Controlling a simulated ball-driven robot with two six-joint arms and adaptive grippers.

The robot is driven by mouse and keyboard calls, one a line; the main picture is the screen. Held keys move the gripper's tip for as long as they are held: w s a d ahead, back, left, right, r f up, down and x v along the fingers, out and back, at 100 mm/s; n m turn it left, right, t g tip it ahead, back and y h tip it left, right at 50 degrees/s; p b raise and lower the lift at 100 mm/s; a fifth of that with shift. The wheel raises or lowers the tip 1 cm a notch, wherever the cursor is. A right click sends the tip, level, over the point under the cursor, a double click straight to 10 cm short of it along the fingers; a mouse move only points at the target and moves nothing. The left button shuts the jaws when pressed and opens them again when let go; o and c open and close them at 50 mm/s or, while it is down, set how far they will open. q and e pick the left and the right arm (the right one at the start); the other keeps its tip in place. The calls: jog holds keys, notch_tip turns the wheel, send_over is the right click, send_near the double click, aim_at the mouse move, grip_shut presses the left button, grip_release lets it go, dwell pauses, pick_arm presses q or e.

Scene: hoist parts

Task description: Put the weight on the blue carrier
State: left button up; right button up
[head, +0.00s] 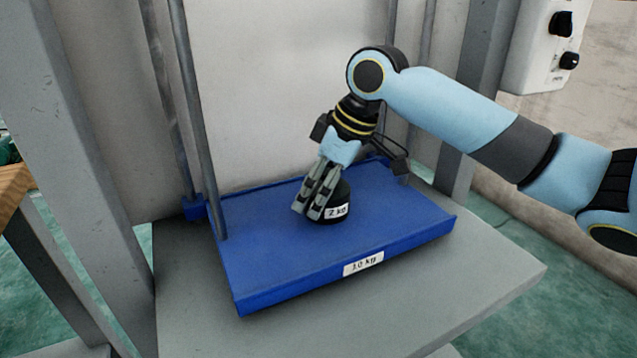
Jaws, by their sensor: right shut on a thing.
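The weight (338,208) is a short black cylinder with a white "2 kg" label. My left gripper is not in view.
Grey vertical guide rods (200,120) rise at the carrier's left and back. A grey frame post (80,150) stands at left. The carrier is over a grey platform (480,280). A white control box (540,45) with black knobs hangs at upper right.

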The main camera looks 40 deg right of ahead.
aim_at(346, 191)
jog(key=o, duration=1.7)
jog(key=p+v, duration=0.4)
jog(key=v, duration=0.8)
jog(key=shift+p, duration=0.4)
jog(key=shift+s, duration=0.1)
